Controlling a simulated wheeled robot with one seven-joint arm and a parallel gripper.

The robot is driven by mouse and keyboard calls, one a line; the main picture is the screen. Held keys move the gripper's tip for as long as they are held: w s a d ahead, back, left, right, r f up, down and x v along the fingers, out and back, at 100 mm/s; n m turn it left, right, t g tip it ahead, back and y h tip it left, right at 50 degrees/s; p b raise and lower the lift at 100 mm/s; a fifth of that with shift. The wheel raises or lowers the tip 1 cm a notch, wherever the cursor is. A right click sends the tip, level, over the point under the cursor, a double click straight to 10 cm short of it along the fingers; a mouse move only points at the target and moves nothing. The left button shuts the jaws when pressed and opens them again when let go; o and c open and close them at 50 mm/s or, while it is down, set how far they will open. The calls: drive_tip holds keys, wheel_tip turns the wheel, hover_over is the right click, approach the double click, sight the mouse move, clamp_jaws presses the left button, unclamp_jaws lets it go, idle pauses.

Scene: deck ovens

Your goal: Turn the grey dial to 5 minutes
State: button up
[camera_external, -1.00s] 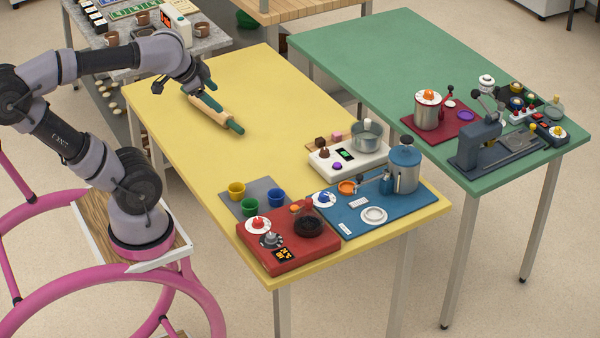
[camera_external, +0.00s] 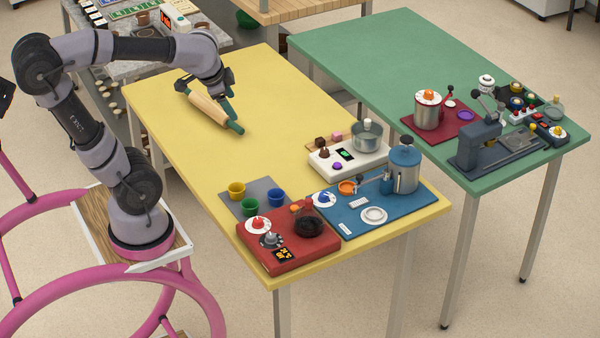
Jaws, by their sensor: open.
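The grey dial (camera_external: 271,240) is a small knob on the top of the red unit (camera_external: 262,262), at the front end of the yellow table. It stands next to a white dial with a red knob (camera_external: 258,224) and just behind an orange-lit display (camera_external: 284,254). The dial's marks are too small to read. My gripper (camera_external: 229,95) is open and empty, above the far part of the yellow table beside the rolling pin (camera_external: 207,108). It is well away from the grey dial, and I cannot tell whether it touches the pin.
The middle of the yellow table (camera_external: 270,130) is clear.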

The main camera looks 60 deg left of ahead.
drive_tip(key=w+d+f+m+g, duration=0.2)
drive_tip(key=w+d+f+g, duration=0.2)
drive_tip(key=w+f, duration=0.6)
drive_tip(key=m+g, duration=0.2)
drive_tip(key=g, duration=0.2)
approach(272, 235)
drive_tip(key=x, duration=0.8)
drive_tip(key=shift+s+a+f, duration=0.1)
drive_tip(key=shift+f, duration=0.2)
drive_tip(key=shift+y, duration=0.3)
clamp_jaws()
